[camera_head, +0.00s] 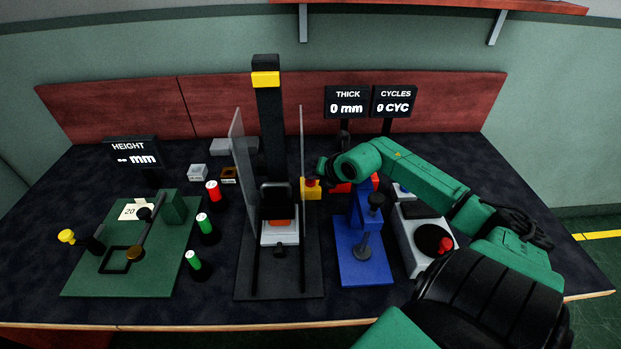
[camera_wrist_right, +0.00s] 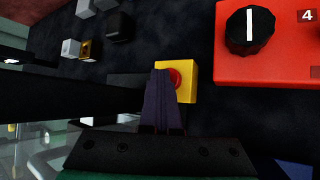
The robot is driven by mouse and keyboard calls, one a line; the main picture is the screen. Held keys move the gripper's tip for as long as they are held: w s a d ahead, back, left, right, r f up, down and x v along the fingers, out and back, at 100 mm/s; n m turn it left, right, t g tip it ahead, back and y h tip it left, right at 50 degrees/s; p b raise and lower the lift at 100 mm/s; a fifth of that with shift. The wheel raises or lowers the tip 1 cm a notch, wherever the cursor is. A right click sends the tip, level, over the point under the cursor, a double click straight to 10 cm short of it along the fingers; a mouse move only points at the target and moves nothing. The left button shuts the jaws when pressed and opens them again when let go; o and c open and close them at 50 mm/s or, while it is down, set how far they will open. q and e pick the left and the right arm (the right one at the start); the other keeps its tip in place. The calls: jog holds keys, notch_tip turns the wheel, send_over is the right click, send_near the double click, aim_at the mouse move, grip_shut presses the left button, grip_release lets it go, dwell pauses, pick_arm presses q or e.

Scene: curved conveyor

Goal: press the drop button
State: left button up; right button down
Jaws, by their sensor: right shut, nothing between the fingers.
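The drop button looks to be the red button on a small yellow box (camera_head: 311,191), just right of the drop tower (camera_head: 268,120). My right gripper (camera_head: 321,172) is beside the top of that box in the head view. In the wrist view its closed, dark fingers (camera_wrist_right: 160,75) point at the red button (camera_wrist_right: 174,78) on the yellow box (camera_wrist_right: 189,88). The fingers hide the button's left part. I cannot tell whether the fingertips touch it. The right gripper is shut and empty. My left gripper is not in view.
A red box with a black knob (camera_wrist_right: 250,28) is close right of the button. A blue-based stand (camera_head: 363,262) and a grey device (camera_head: 413,257) are nearer. Clear guard panels flank the tower. Displays read THICK 0 mm (camera_head: 346,102) and CYCLES 0 CYC (camera_head: 394,101).

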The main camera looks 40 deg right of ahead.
aim_at(312, 183)
jog(key=shift+r+p, duration=0.8)
jog(key=shift+r, duration=0.15)
notch_tip(312, 183, up, 5)
jog(key=p, duration=0.4)
jog(key=shift+r, duration=0.1)
